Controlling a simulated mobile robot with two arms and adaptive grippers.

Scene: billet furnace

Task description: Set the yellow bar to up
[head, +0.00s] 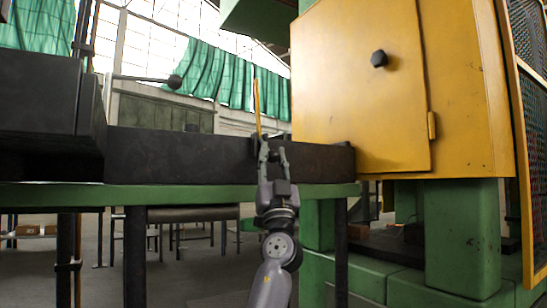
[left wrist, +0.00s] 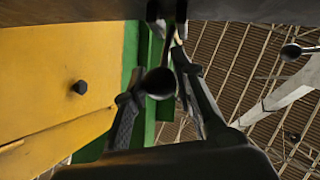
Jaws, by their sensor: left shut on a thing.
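The yellow bar (head: 257,105) stands nearly upright above the long black housing (head: 180,156) in the head view, just behind and left of my left gripper. My left gripper (head: 272,149) points up in front of the housing. In the left wrist view its two fingers (left wrist: 168,95) close around a dark lever with a round knob (left wrist: 158,83). The knob faces the camera, and the lever runs away toward the housing. The fingers hide part of the bar's base in the head view. My right gripper is not in view.
A yellow cabinet (head: 360,90) with a black knob (head: 379,58) stands close on the right. Another ball-ended lever (head: 175,82) sticks out on the left. A green ledge (head: 200,194) runs below the housing.

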